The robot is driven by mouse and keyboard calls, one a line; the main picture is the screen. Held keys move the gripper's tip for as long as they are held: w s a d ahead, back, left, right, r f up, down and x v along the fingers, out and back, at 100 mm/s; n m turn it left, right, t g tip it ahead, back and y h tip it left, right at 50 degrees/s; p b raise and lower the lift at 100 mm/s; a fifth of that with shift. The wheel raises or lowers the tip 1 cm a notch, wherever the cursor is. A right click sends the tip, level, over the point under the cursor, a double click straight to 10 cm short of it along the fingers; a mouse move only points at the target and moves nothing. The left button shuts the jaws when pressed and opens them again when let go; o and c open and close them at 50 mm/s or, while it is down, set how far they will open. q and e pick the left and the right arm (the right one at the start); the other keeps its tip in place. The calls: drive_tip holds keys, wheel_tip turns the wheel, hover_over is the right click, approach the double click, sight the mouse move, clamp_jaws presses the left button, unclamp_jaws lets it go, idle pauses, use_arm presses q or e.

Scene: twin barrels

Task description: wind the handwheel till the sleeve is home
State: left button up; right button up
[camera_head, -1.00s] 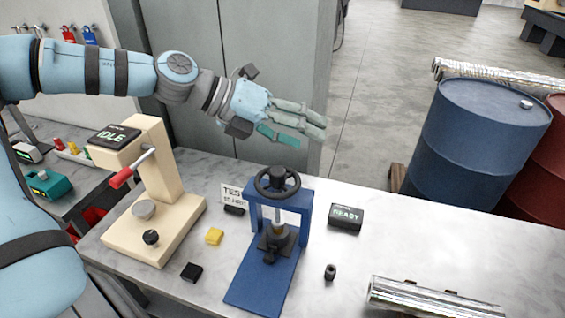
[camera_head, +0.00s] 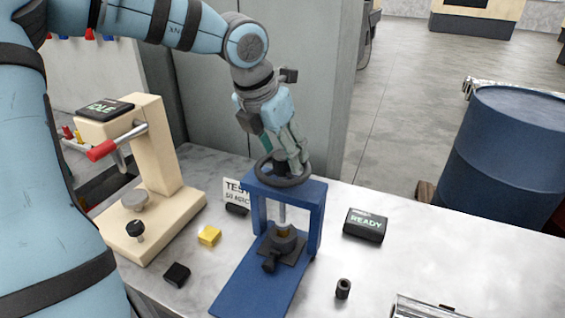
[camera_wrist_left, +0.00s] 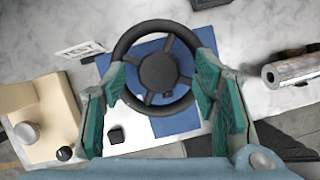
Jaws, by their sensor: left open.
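The black handwheel (camera_head: 283,168) tops a blue press frame (camera_head: 316,212) on the bench. My left gripper (camera_head: 293,160) is over the wheel, pointing down. In the left wrist view the wheel (camera_wrist_left: 157,70) lies between the open green fingers of the gripper (camera_wrist_left: 160,100), its hub centred ahead of them. Contact with the rim cannot be told. A small dark hollow cylinder (camera_head: 343,288) stands on the bench. My right gripper is not in view.
A beige press (camera_head: 160,150) with a red-handled lever and an IDLE display (camera_head: 105,109) stands at left. A READY box (camera_head: 365,225) sits right of the blue press. A blue barrel (camera_head: 505,160) stands beyond the bench.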

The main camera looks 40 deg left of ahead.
use_arm(q)
drive_tip(key=shift+w+a+f, duration=0.15)
drive_tip(key=shift+w+f, duration=0.05)
drive_tip(key=shift+f, duration=0.3)
drive_tip(key=shift+s, duration=0.1)
drive_tip(key=shift+s+r, duration=0.1)
drive_tip(key=c, duration=1.2)
drive_tip(key=shift+o, duration=0.2)
drive_tip(key=shift+m+p, duration=0.35)
drive_tip(key=shift+m, duration=0.05)
